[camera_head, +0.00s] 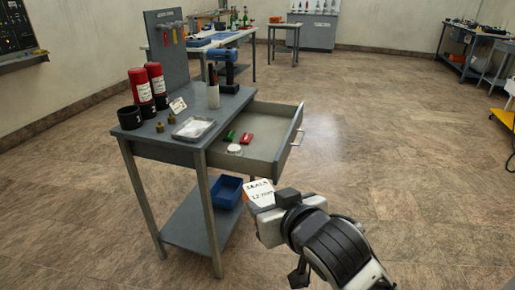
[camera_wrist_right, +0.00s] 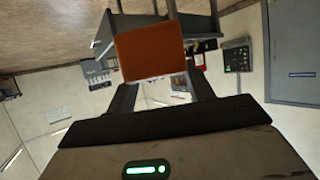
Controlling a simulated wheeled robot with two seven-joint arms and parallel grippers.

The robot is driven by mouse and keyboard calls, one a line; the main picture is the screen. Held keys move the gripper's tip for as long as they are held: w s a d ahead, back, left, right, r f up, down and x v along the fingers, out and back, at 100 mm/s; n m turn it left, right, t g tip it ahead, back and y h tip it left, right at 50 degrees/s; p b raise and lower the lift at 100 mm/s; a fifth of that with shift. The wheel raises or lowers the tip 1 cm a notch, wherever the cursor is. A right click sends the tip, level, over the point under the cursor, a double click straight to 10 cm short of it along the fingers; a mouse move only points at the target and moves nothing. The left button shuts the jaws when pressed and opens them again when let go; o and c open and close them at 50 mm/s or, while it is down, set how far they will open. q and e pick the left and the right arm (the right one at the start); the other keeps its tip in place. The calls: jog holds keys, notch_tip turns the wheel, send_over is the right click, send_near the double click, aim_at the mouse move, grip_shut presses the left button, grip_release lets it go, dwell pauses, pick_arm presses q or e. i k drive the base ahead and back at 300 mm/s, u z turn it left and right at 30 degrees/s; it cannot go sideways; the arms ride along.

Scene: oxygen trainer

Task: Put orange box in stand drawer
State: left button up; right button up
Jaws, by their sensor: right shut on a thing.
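The orange box (camera_wrist_right: 150,52) shows its orange face between the fingers in the right wrist view. In the head view the box (camera_head: 260,192) shows a white labelled top. My right gripper (camera_head: 274,203) is shut on it and holds it in front of the stand, to the lower right of the drawer. The stand drawer (camera_head: 264,150) is pulled open to the right. A green item (camera_head: 230,135), a red item (camera_head: 246,138) and a white round item (camera_head: 234,148) lie in it. My left gripper is not in view.
On the stand top (camera_head: 180,147) are red cylinders (camera_head: 157,79), black cups, a metal tray (camera_head: 194,128) and a blue tool (camera_head: 222,55). A blue bin (camera_head: 228,192) sits on the lower shelf. The drawer has free room at its right. Floor on the right is clear.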

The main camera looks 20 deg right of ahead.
aim_at(265, 124)
jog(key=u, duration=0.65)
jog(key=i, duration=1.45)
jog(key=z, duration=1)
jog(key=i, duration=0.75)
jog(key=z, duration=0.05)
